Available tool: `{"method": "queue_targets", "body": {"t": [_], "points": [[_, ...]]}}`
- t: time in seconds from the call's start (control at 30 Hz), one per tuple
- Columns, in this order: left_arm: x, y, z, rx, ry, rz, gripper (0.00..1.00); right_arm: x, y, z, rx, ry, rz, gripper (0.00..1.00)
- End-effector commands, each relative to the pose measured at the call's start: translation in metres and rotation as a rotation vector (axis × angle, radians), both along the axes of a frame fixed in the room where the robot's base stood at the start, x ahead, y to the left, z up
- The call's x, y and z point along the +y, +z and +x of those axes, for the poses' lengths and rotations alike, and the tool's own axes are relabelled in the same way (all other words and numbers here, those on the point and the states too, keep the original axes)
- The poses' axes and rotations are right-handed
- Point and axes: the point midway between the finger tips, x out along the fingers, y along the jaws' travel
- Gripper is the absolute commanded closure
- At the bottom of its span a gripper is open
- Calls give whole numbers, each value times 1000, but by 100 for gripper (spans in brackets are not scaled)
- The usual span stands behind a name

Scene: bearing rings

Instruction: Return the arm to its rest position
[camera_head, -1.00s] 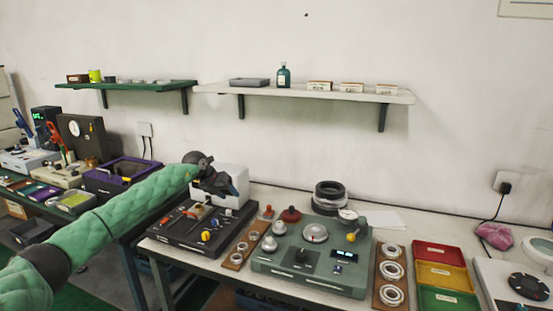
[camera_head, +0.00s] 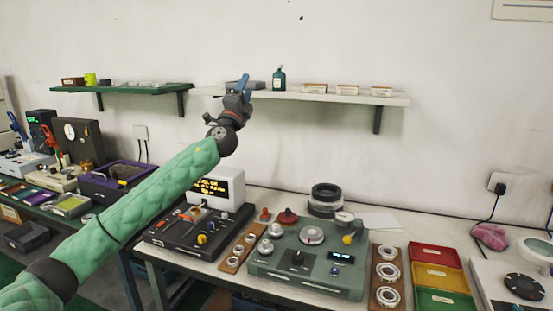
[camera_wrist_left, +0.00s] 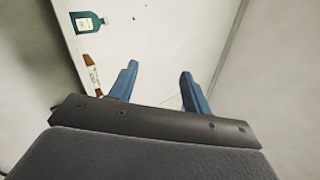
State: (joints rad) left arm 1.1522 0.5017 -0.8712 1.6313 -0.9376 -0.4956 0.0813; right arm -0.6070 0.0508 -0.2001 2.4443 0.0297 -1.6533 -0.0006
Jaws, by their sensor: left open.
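My left arm (camera_head: 150,190), in a green quilted sleeve, reaches from the lower left up toward the white wall shelf. My left gripper (camera_head: 243,82) is raised in front of that shelf and hides part of its left half. In the left wrist view the two blue fingers of the gripper (camera_wrist_left: 158,84) stand apart with nothing between them. My right gripper is not in view.
The white shelf (camera_head: 385,100) holds a teal bottle (camera_head: 279,78) and small boxes.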

Motion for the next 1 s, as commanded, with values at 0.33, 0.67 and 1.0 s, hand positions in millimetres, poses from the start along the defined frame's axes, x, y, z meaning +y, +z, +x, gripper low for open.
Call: {"method": "queue_targets", "body": {"t": [0.33, 0.67, 1.0], "points": [[36, -73, -61, 346, 113, -595, 52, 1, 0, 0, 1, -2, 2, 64], [45, -207, -129, 781, 198, -899, 52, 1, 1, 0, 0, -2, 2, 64], [41, -326, -213, 1144, 233, -1060, 52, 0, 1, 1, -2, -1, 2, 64]]}}
